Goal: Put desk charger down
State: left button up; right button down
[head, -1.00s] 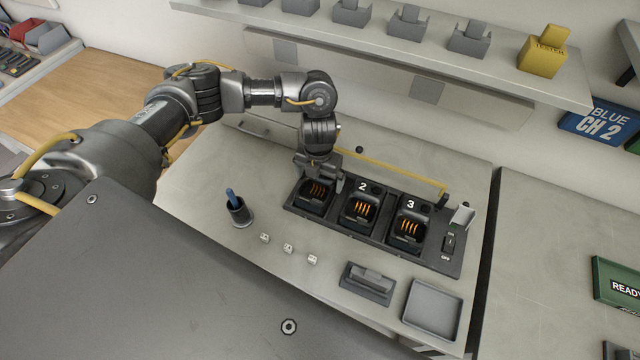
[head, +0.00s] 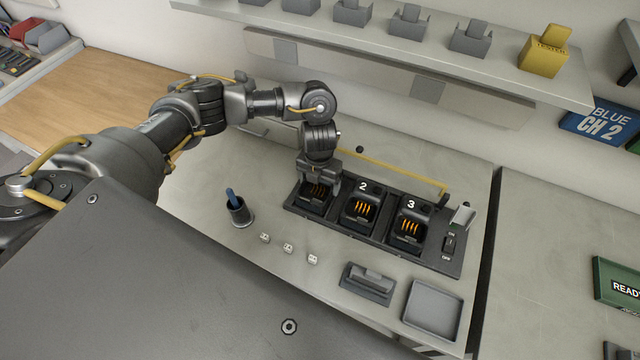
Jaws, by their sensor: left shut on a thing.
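A desk charger (head: 312,199), a dark cup with orange-lit contacts, is at the left end of a dark base plate. My left gripper (head: 321,183) is over its back part and shut on it. The gripper hides the charger's upper back and any number there. Two similar chargers stand beside it on the plate, marked 2 (head: 360,211) and 3 (head: 407,231). I cannot tell whether the held charger rests fully on the plate. My right gripper is not in view.
A switch (head: 449,243) is at the plate's right end. A yellow bar (head: 390,172) runs behind the chargers. In front are a pen cup (head: 239,212), small white cubes (head: 288,248), a grey holder (head: 367,283) and an empty tray (head: 433,310). A shelf (head: 400,55) overhangs the back.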

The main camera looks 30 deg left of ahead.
pick_arm(q)
jog(key=shift+r, duration=0.15)
jog(key=shift+w+r, duration=0.1)
jog(key=shift+r, duration=0.5)
jog(key=s+d+r+b, duration=0.2)
jog(key=s+d+r, duration=0.7)
jog(key=s+r, duration=0.25)
jog(key=w+a+r+n+b, duration=0.1)
jog(key=w+a+r+n, duration=0.1)
jog(key=n, duration=1)
jog(key=w+a+r+n, duration=0.3)
jog(key=w+a+n, duration=0.2)
jog(key=n, duration=0.7)
jog(key=shift+r+n+b, duration=0.2)
jog(key=shift+n+b, duration=0.1)
jog(key=shift+b, duration=0.05)
